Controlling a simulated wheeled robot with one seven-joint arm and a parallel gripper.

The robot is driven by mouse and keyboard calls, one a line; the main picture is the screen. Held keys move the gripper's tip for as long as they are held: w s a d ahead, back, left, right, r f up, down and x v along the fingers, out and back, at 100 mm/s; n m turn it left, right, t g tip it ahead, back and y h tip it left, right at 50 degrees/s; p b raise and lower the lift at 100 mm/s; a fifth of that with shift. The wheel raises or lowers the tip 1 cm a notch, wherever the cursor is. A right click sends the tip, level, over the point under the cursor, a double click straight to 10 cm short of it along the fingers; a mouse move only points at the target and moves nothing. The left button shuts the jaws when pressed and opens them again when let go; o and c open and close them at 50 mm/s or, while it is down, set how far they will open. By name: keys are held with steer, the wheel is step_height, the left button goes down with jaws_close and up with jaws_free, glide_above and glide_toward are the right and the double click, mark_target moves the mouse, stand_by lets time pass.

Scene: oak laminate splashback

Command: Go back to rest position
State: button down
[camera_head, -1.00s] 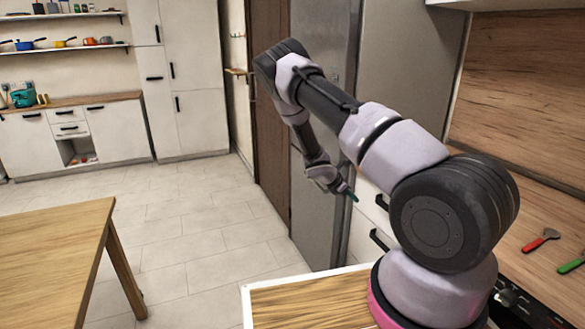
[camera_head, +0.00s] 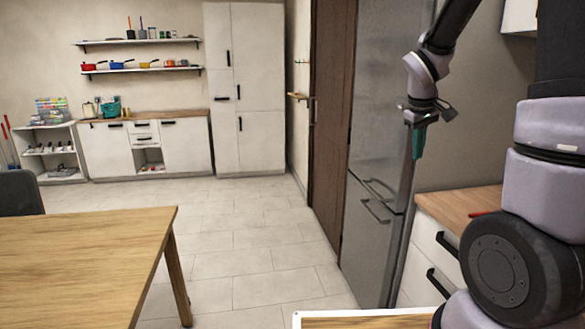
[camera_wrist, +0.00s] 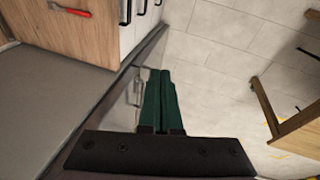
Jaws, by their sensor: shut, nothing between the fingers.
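My gripper (camera_head: 417,143) hangs pointing down in front of the grey fridge in the head view, with my arm raised and folded above it. In the wrist view its green fingers (camera_wrist: 160,100) lie side by side, shut with nothing between them. Nothing touches the fingertips.
The grey fridge (camera_head: 375,165) stands behind my gripper. A counter (camera_head: 455,206) with white drawers is at the right, with a red-handled tool (camera_wrist: 70,10) on it. A wooden table (camera_head: 85,260) stands at the left. Tiled floor (camera_head: 245,250) lies clear between them.

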steer(key=s+a+r+m+t+y, duration=0.2)
steer(key=s+a+r+m, duration=0.1)
steer(key=s+r, duration=0.4)
steer(key=s+a+r+m+t+y, duration=0.2)
steer(key=s+a+r+m, duration=0.2)
steer(key=s, duration=0.9)
step_height(320, 180, up, 3)
steer(key=shift+a+f+m, duration=0.1)
steer(key=shift+a+m, duration=0.2)
steer(key=shift+a, duration=0.75)
steer(key=shift+s, duration=0.1)
